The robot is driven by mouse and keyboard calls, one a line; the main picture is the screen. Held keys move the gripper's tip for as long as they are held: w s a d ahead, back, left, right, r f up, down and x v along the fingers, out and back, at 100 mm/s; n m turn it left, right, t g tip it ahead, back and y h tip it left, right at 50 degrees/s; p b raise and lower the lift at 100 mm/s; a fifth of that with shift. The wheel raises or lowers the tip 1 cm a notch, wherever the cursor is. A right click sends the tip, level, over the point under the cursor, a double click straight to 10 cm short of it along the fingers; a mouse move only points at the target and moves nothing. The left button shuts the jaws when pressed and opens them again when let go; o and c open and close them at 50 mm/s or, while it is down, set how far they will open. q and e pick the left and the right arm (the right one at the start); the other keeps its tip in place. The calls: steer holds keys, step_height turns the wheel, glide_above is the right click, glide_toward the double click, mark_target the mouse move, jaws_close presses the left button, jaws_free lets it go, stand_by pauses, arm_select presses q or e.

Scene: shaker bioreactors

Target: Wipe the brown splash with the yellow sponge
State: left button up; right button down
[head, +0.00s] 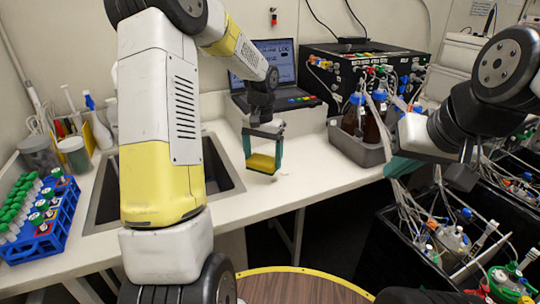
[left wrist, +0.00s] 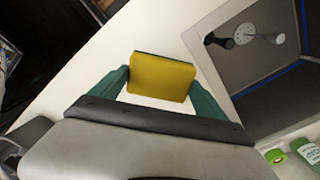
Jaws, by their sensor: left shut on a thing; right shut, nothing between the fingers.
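The yellow sponge (head: 261,163) is held between the teal fingers of my left gripper (head: 264,158), low over the white bench top. The left wrist view also shows the sponge (left wrist: 162,77) between the fingertips, its yellow face toward the camera and a dark edge along its top. I cannot tell whether it touches the bench. No clear brown splash shows; a small faint mark (head: 284,176) lies just right of the sponge, too small to identify. The bench beneath the sponge is hidden. My right gripper (head: 398,168) is shut and empty beside the grey bottle tray.
A sink (head: 225,165) is cut into the bench left of the sponge. The grey tray (head: 362,151) with brown bottles stands to its right, and a laptop (head: 275,70) behind. A blue tube rack (head: 50,225) stands far left. Tubed bioreactors (head: 455,238) fill the lower right.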

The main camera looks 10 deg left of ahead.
arm_select(q)
steer(key=shift+r, duration=1.15)
